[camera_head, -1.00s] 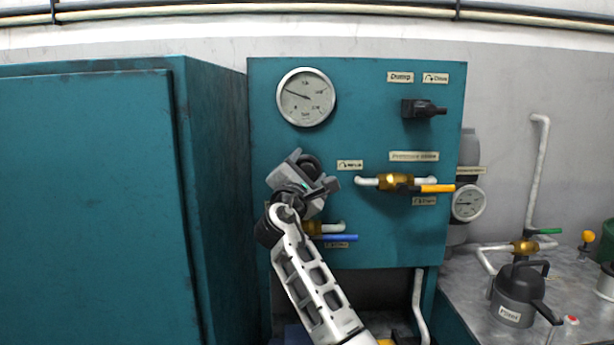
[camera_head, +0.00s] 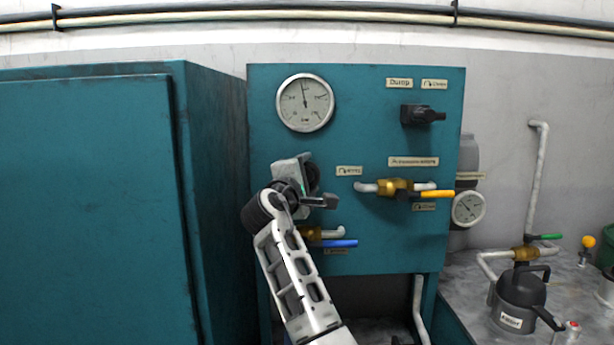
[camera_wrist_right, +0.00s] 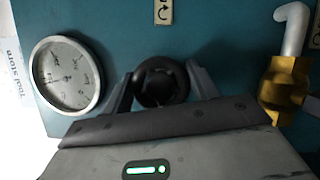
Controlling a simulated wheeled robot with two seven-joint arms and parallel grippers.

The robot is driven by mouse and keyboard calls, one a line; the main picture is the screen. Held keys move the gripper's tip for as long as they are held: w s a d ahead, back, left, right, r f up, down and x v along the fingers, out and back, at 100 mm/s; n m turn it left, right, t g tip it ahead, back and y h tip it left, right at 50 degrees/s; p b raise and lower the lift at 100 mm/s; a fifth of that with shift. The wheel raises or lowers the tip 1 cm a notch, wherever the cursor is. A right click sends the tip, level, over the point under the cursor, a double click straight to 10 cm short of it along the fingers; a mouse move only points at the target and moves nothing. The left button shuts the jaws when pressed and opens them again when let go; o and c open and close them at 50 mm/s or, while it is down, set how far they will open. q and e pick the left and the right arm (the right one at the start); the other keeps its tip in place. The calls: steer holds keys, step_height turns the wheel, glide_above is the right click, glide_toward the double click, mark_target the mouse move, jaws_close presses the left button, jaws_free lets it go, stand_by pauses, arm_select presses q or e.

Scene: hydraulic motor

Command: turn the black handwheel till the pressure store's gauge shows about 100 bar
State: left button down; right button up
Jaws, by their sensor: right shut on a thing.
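The black handwheel (camera_head: 313,178) sits on the teal panel below a large round gauge, partly hidden behind my right gripper (camera_head: 304,182). In the right wrist view the handwheel (camera_wrist_right: 160,80) lies between the two fingers of my right gripper (camera_wrist_right: 161,92), which is shut on it. The large gauge (camera_head: 305,102) has its needle pointing nearly straight up; it also shows in the wrist view (camera_wrist_right: 67,75). A smaller gauge (camera_head: 467,209) is by a grey cylinder (camera_head: 468,152) right of the panel. Its figures are too small to read. My left gripper is not in view.
A brass valve with a yellow lever (camera_head: 395,188) is right of the handwheel. A blue-lever valve (camera_head: 338,243) is just below my gripper. A black knob (camera_head: 421,115) is upper right. A teal cabinet (camera_head: 95,205) stands left; a bench with a dark can (camera_head: 520,290) stands right.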

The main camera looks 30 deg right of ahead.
steer(key=shift+f, duration=0.1)
steer(key=o, duration=1)
steer(key=shift+a, duration=0.1)
steer(key=b+v, duration=0.3)
steer(key=v, duration=1.3)
